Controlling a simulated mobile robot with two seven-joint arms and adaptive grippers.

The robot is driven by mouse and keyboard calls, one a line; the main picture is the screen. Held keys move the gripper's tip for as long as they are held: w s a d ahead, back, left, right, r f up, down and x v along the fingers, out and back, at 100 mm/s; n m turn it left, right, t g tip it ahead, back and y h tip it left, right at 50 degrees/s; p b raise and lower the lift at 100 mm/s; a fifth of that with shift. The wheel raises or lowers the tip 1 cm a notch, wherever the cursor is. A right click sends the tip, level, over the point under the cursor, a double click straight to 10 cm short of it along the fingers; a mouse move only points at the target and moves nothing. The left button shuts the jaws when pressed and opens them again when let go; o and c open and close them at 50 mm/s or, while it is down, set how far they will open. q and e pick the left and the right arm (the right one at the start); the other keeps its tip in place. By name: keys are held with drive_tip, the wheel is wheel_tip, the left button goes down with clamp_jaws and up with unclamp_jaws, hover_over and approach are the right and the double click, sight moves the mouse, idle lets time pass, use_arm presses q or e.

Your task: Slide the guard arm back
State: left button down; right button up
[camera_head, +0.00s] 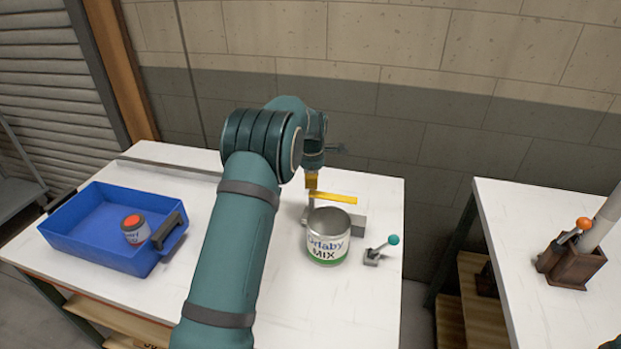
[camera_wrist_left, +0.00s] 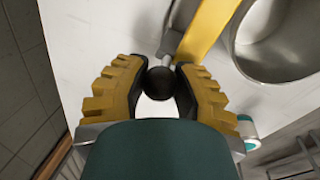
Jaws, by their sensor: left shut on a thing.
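The yellow guard arm (camera_head: 334,197) lies level above the rear of a grey block (camera_head: 357,224), behind an open mixing can (camera_head: 327,240) with a green and white label. In the left wrist view the guard arm (camera_wrist_left: 208,28) runs up beside the can's open rim (camera_wrist_left: 240,60). A dark round knob (camera_wrist_left: 158,83) on a grey stem sits between the fingers. My left gripper (camera_wrist_left: 159,88) is shut on this knob; in the head view the gripper (camera_head: 312,183) is at the guard arm's left end.
A blue tray (camera_head: 85,240) holding a small red-topped can (camera_head: 135,230) stands on the left of the white table. A small lever with a teal ball (camera_head: 393,240) stands right of the mixing can. A second table (camera_head: 530,230) stands across a gap.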

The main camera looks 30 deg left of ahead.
use_arm(q)
drive_tip(key=c, duration=0.6)
unclamp_jaws()
drive_tip(key=shift+s, duration=0.1)
drive_tip(key=shift+c, duration=0.2)
wheel_tip(320, 180, up, 12)
drive_tip(key=s+d, duration=0.1)
drive_tip(key=s, duration=0.1)
